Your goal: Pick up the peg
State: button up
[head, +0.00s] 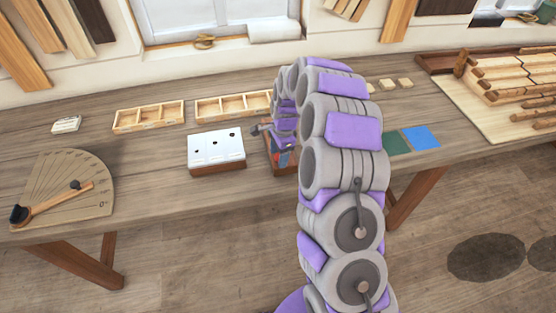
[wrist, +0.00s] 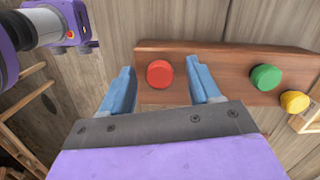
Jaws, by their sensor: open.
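A red round peg top (wrist: 160,74) shows on a dark wooden rack (wrist: 205,62) in the wrist view. Green (wrist: 266,77) and yellow (wrist: 294,101) round tops stand to its right, the yellow one at the rack's lower edge. My gripper (wrist: 160,66) is open, its blue fingers to the left and right of the red top with gaps on both sides. Nothing is held. I cannot tell how far the fingertips are above the rack. In the head view my arm hides much of the rack (head: 271,153).
A white-topped block with black holes (head: 216,150) stands left of the rack on the workbench (head: 145,165). Two divided wooden trays (head: 149,115) lie behind. A fan-shaped board (head: 75,180) is at left. Green and blue squares (head: 421,137) and stacked wood pieces (head: 515,85) are at right.

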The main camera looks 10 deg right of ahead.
jog(key=shift+d, duration=0.1)
jog(key=c, duration=1.1)
jog(key=shift+r, duration=0.1)
notch_tip(320, 180, up, 10)
jog(key=p, duration=0.1)
